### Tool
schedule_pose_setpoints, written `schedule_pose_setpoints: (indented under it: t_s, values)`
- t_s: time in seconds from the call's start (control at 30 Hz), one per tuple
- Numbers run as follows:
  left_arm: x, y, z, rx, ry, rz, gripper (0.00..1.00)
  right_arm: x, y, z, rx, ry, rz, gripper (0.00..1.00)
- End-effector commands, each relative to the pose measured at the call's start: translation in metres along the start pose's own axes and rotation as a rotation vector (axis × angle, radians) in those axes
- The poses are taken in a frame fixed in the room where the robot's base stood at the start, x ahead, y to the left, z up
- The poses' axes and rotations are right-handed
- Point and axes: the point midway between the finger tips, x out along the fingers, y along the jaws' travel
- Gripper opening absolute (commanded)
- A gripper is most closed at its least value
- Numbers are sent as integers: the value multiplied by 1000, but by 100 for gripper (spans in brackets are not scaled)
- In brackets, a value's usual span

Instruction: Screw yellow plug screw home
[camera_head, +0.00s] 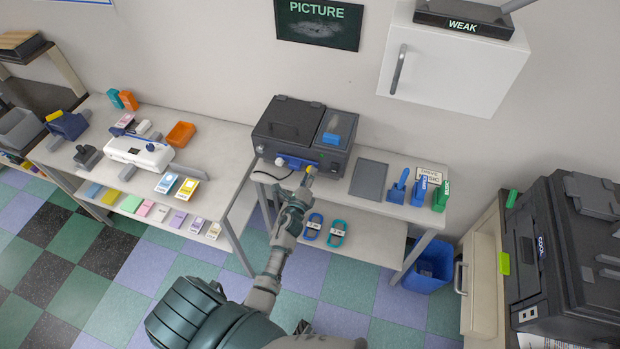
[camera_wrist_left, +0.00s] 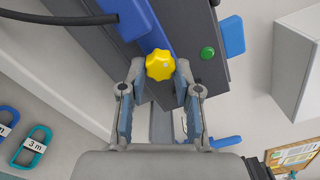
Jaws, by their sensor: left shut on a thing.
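The yellow plug screw (camera_wrist_left: 160,66) is a lobed knob at the front of the dark machine (camera_head: 302,132). It also shows small in the head view (camera_head: 311,169). My left gripper (camera_wrist_left: 157,78) is at the knob, with one finger on each side of it, and is shut on it. In the head view my left gripper (camera_head: 305,182) reaches up to the machine's front from below. A blue strip (camera_wrist_left: 150,30) on the machine's front lies beside the knob. The screw's shaft is hidden behind the knob. My right gripper is not in view.
A green button (camera_wrist_left: 208,53) and a blue part (camera_wrist_left: 231,36) are near the knob. A grey flat tray (camera_head: 369,180) and blue and green holders (camera_head: 440,196) stand right of the machine. Looped cables (camera_head: 337,232) lie on the lower shelf. A black cable (camera_wrist_left: 60,17) runs at the left.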

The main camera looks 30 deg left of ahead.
Motion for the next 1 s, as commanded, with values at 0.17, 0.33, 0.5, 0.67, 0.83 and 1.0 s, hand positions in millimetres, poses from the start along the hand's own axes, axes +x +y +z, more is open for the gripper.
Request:
schedule_pose_setpoints:
  t_s: [0.17, 0.33, 0.5, 0.67, 0.83, 1.0]
  values:
    - [-1, 5, -1, 170, 1, 6, 0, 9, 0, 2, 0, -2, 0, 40]
    - [0, 4, 0, 332, 1, 5, 0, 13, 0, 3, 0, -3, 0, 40]
    - [0, 4, 0, 488, 1, 4, 0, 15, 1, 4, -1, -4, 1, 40]
    - [0, 3, 0, 622, 2, 3, 0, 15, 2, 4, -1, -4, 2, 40]
    - [0, 2, 1, 735, 0, 2, 0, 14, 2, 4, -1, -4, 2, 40]
    - [0, 2, 1, 813, 0, 1, 0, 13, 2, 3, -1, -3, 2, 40]
